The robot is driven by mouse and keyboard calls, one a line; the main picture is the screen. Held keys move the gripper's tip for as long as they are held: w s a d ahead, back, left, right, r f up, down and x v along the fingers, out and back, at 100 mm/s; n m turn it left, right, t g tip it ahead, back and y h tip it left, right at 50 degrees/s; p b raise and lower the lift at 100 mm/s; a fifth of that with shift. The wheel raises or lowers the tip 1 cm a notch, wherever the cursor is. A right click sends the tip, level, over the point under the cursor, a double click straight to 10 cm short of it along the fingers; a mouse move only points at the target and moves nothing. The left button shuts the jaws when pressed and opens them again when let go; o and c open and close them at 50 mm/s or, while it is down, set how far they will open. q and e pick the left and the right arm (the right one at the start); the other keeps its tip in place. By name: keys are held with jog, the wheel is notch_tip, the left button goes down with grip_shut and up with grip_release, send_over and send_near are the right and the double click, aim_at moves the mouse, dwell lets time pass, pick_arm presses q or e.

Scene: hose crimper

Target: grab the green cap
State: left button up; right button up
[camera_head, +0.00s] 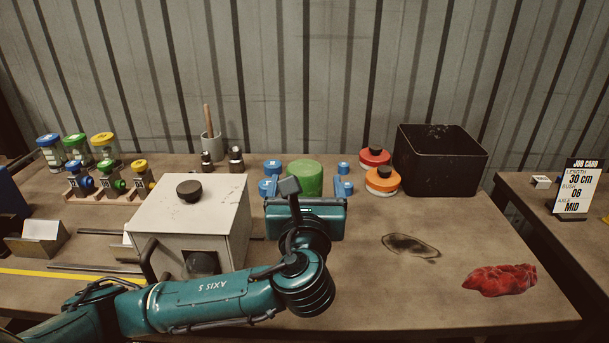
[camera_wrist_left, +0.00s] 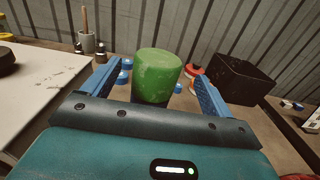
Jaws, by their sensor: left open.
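A green cylinder with a flat top, apparently the green cap (camera_head: 304,176), stands upright on the bench beyond my left gripper. It also shows in the left wrist view (camera_wrist_left: 157,72), between the two blue fingers. My left gripper (camera_head: 305,188) is open, with one finger on each side of the green cylinder. The wrist view shows gaps between cylinder and fingers. The cylinder's lower part is hidden behind the gripper body in both views. A jar with a green lid (camera_head: 74,141) and a small green-ended piece (camera_head: 106,168) stand far left. My right gripper is not in view.
A white box machine (camera_head: 205,218) with a black knob stands left of my gripper. Small blue caps (camera_head: 272,167) lie near the fingers. Red (camera_head: 374,156) and orange (camera_head: 382,180) caps and a black bin (camera_head: 440,165) stand right. A red rag (camera_head: 499,280) lies front right.

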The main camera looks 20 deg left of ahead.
aim_at(305, 162)
pick_arm(q)
jog(key=x, duration=0.3)
jog(key=p+x, duration=0.1)
jog(key=x, duration=0.2)
jog(key=shift+w+a+r, duration=0.2)
jog(key=shift+w, duration=0.1)
jog(key=c, duration=1.1)
